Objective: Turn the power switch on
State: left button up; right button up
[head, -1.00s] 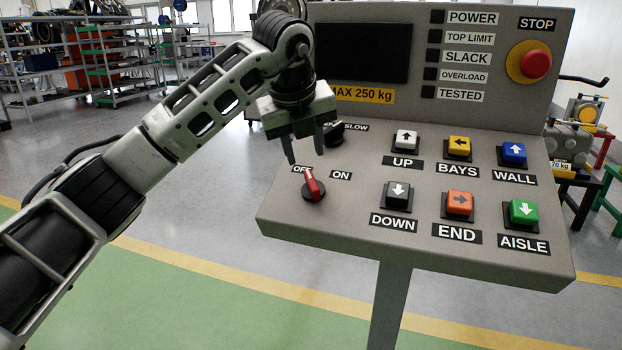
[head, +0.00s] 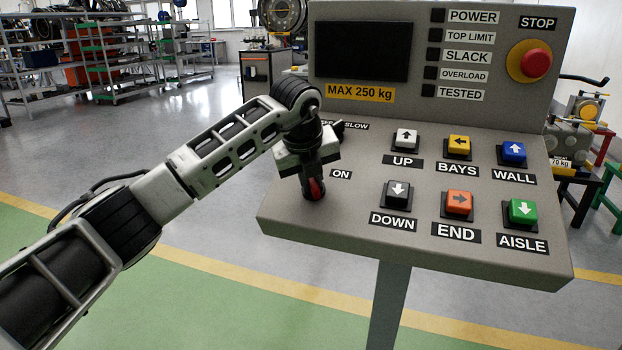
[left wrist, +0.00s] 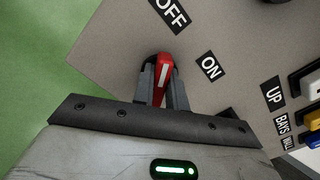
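The power switch is a red rotary handle with a white stripe (left wrist: 163,72) on a dark round base, low at the left of the grey console's sloping panel. In the left wrist view its striped end points toward the OFF label (left wrist: 171,12), with the ON label (left wrist: 210,66) to its right. In the head view the red handle (head: 315,189) is partly hidden by my left gripper (head: 313,190), which reaches down over it. My left gripper's fingers (left wrist: 163,88) lie close along both sides of the handle and appear shut on it. My right gripper is not in view.
A dark knob (head: 340,127) by the SLOW label is just behind my left gripper. Square push buttons, such as UP (head: 405,138) and DOWN (head: 398,194), lie to the right. A red STOP button (head: 535,63) is on the upright panel, beside a dark screen (head: 361,52).

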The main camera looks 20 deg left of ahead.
pick_arm(q)
grip_shut()
jog(key=m, duration=0.3)
jog(key=shift+r, duration=0.1)
jog(key=m, duration=0.4)
jog(key=shift+p, duration=0.3)
jog(key=m, duration=0.7)
jog(key=shift+d+p, duration=0.15)
jog(key=shift+p, duration=0.15)
jog(key=o, duration=0.7)
grip_release()
jog(key=shift+o, duration=0.2)
jog(key=b+v, duration=0.1)
jog(key=v, duration=1.5)
jog(key=shift+a, duration=0.3)
